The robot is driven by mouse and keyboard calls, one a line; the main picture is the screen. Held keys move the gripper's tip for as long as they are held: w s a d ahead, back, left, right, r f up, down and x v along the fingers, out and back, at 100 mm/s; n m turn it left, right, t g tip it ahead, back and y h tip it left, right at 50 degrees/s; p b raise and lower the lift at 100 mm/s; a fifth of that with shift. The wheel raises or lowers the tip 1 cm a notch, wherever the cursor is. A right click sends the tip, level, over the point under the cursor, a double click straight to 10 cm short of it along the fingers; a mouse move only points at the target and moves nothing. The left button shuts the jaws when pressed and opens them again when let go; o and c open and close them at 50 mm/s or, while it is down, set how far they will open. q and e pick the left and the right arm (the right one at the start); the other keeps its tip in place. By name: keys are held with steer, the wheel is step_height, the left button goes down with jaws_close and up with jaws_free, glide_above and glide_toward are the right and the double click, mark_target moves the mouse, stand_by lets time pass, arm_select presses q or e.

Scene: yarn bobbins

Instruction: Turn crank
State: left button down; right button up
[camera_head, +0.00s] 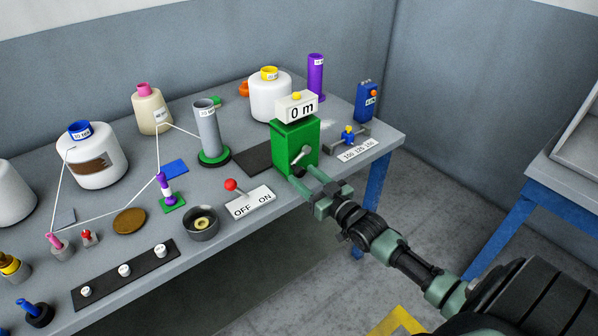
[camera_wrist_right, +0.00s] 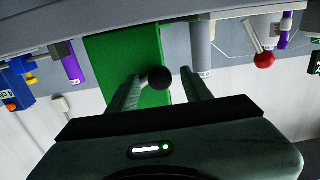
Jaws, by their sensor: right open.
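The green counter box (camera_head: 296,140) with the "0 m" display (camera_head: 297,107) stands near the right end of the table. Its grey crank arm (camera_head: 301,154) is on the front face and ends low in a dark knob (camera_head: 298,171). My right gripper (camera_head: 307,180) is open in front of the box. In the right wrist view the black knob (camera_wrist_right: 161,78) shows between the two fingers of my right gripper (camera_wrist_right: 160,85), with gaps on both sides. I cannot tell whether the fingertips reach past the knob. My left gripper is not in view.
The OFF/ON switch (camera_head: 248,203) with a red-topped lever is left of the box. A small vise-like holder (camera_head: 348,136) and a blue device (camera_head: 367,101) are to its right.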

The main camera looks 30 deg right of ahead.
steer(key=shift+w+a, duration=0.15)
steer(key=shift+w, duration=1.1)
jaws_close()
stand_by(0.5)
